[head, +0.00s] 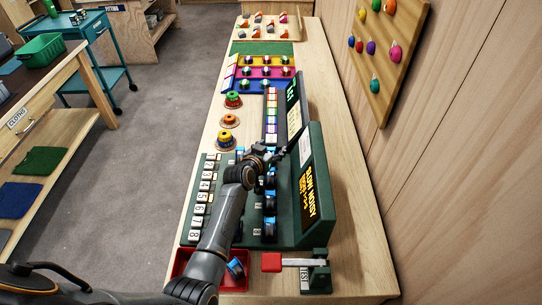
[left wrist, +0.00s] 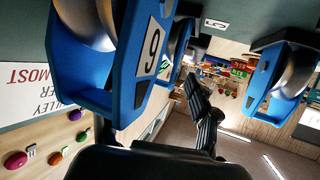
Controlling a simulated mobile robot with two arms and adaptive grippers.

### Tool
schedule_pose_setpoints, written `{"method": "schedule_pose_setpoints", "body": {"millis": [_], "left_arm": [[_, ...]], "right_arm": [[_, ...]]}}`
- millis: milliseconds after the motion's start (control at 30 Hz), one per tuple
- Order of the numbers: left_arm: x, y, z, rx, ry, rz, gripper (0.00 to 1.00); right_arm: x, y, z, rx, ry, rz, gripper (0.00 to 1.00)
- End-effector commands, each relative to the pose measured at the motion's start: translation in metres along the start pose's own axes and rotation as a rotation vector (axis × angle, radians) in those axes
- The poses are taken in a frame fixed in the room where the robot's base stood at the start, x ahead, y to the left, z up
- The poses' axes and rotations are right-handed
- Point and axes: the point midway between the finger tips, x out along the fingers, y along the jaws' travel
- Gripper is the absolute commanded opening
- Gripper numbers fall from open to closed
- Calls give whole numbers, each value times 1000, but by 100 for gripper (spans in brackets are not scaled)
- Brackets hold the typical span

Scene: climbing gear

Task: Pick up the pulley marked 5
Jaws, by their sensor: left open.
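Blue pulleys with metal wheels (head: 269,204) hang in a column on the green rack, near the middle of the head view. My left gripper (head: 268,157) is over the upper part of this column, open, and hides some pulleys there. In the left wrist view, which is upside down, a blue pulley (left wrist: 128,75) with a white tag is very close; its digit looks like a 6 or a 9. A small white tag (left wrist: 237,73) beside another blue pulley (left wrist: 275,85) seems to read 5. One dark finger (left wrist: 203,115) shows clearly; the other is mostly hidden. My right gripper is out of view.
A green box (head: 309,190) with orange lit text stands right of the column. White numbered tags (head: 197,209) run along the left. A red tray (head: 214,285) holds a blue pulley. A red-handled lever (head: 272,262) stands in front. The wooden wall is at right.

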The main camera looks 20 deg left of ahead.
Motion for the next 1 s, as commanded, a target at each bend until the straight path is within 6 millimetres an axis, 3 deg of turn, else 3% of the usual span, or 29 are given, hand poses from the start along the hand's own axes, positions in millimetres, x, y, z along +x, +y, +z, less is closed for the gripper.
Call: {"method": "schedule_pose_setpoints", "body": {"millis": [33, 300, 667, 1000], "left_arm": [[0, 0, 0, 0, 0, 0, 56], [0, 0, 0, 0, -1, 0, 1], [-2, 0, -5, 0, 2, 0, 1], [-26, -2, -36, 1, 4, -1, 1]], "right_arm": [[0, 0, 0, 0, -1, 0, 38], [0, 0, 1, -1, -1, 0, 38], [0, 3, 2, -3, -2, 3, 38], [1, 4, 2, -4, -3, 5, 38]]}}
